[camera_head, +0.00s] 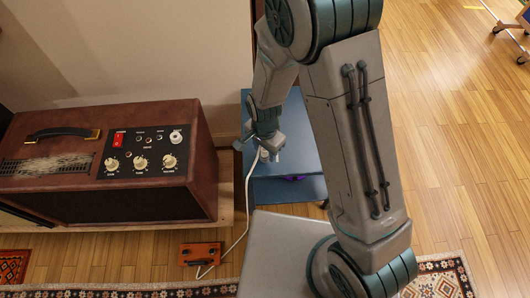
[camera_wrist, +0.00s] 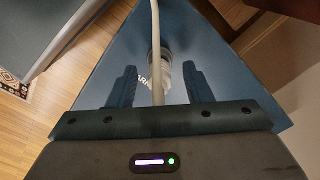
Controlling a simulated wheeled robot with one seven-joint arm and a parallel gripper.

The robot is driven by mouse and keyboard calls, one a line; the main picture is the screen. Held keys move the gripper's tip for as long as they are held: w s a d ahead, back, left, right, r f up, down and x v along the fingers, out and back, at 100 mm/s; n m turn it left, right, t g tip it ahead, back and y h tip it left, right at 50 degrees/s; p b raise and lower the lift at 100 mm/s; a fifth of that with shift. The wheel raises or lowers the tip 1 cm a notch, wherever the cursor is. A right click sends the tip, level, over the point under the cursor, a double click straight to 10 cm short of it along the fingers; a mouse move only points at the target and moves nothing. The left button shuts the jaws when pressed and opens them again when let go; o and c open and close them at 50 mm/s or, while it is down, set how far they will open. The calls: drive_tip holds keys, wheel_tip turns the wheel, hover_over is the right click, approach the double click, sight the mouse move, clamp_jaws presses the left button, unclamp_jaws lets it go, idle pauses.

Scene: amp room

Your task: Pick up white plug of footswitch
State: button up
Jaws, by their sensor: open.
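The white plug (camera_wrist: 165,66) lies over a blue surface in the wrist view, between and slightly beyond my fingertips. Its white cable passes in front of it and hides part of it. My gripper (camera_wrist: 160,70) is open, with one dark finger on each side of the plug and a visible gap to each. In the head view, my gripper (camera_head: 268,143) is low over the blue surface, and the plug (camera_head: 265,155) shows small at its fingers. The cable (camera_head: 245,205) runs down to the orange-red footswitch (camera_head: 200,254) on the floor.
A brown amplifier (camera_head: 100,165) with knobs and a red switch stands on a wooden base at left. The blue case-like surface (camera_head: 290,165) is beneath my gripper. A patterned rug (camera_head: 190,290) lies in front. Open wooden floor (camera_head: 450,130) is at right.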

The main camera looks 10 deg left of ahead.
drive_tip(key=shift+c, duration=0.3)
clamp_jaws()
drive_tip(key=shift+r, duration=0.15)
